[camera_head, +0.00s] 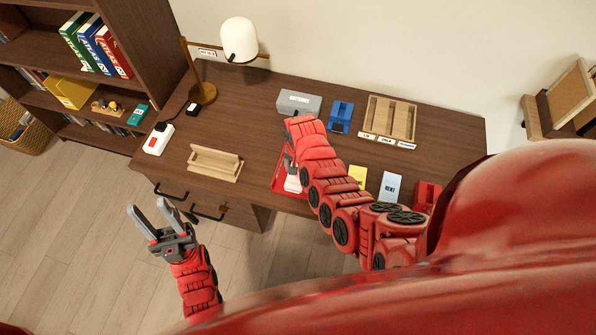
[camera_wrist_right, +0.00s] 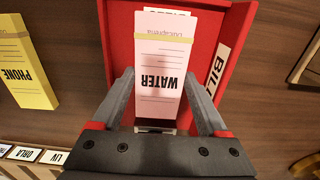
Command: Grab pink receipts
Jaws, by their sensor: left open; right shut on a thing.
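A pale pink pad of receipts marked WATER (camera_wrist_right: 160,75) lies in a red tray (camera_wrist_right: 120,35) in the right wrist view. The tray wall carries a white label, partly visible, starting "BILL". My right gripper (camera_wrist_right: 163,98) is shut on the pink receipts, one finger along each side. In the head view the receipts (camera_head: 292,184) and the red tray (camera_head: 278,182) show at the desk's front edge, partly hidden by my right arm. My left gripper (camera_head: 153,211) is open and empty, over the floor in front of the desk's left end.
A yellow PHONE pad (camera_wrist_right: 25,65) lies beside the tray. A RENT card (camera_head: 390,187) and a red holder (camera_head: 426,196) lie further right. A wooden holder (camera_head: 215,163), lamp (camera_head: 239,42), blue holder (camera_head: 341,117), grey box (camera_head: 298,102) and labelled wooden sorter (camera_head: 390,118) occupy the desk.

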